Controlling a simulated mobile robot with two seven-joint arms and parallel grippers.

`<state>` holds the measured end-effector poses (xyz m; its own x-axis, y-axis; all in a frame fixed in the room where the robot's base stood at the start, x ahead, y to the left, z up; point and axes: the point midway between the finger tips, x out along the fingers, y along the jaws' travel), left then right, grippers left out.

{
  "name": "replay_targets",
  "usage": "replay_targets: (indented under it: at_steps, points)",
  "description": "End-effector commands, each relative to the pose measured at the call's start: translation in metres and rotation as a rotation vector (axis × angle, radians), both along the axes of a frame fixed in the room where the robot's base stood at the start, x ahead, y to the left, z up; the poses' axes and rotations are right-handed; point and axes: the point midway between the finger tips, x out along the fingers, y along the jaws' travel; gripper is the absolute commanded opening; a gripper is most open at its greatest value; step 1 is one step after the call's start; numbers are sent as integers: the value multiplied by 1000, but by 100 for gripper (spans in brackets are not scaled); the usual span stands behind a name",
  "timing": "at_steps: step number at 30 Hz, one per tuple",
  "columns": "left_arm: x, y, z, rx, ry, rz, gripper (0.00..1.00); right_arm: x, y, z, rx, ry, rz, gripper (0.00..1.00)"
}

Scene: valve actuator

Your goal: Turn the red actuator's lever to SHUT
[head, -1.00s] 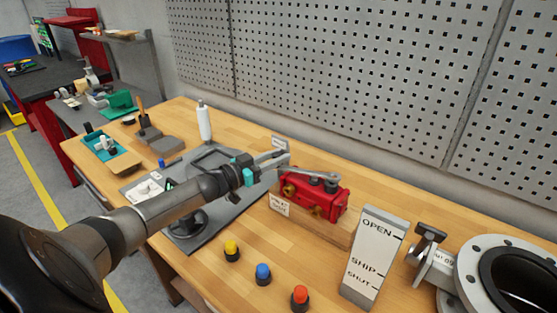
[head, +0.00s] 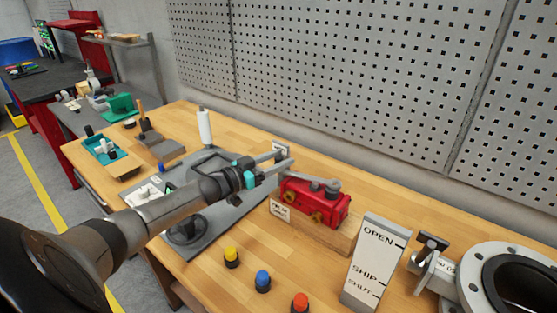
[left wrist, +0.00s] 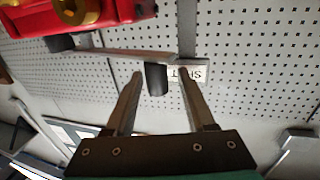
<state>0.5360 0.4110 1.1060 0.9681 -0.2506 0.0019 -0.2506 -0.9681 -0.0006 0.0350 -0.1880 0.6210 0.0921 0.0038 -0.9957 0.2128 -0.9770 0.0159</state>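The red actuator (head: 318,207) sits on a wooden block on the bench; part of its red body shows at the top left of the left wrist view (left wrist: 85,14). Its grey lever (head: 318,184) runs across its top toward my left gripper (head: 287,161). In the left wrist view the lever (left wrist: 120,54) ends in a dark knob (left wrist: 156,79). The knob appears between my two fingers, with a gap on each side. My left gripper (left wrist: 160,90) is open. A SHUT sign (left wrist: 188,75) shows behind the knob, partly covered. My right gripper is out of view.
A white OPEN, SHIP, SHUT board (head: 374,262) stands right of the actuator. Yellow (head: 231,257), blue (head: 263,278) and red (head: 300,302) buttons lie in front. A flanged pipe (head: 512,280) is at right. A perforated panel (head: 340,75) rises behind.

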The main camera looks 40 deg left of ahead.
Motion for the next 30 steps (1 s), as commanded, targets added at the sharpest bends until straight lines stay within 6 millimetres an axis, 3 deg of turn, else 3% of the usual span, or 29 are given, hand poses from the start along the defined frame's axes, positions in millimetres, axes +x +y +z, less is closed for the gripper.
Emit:
replay_targets:
  at_steps: [13,30]
  points:
    - [-8,1,-2,0,3,-2,59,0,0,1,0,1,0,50]
    - [-72,17,-2,-1,5,-2,59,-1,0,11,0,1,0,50]
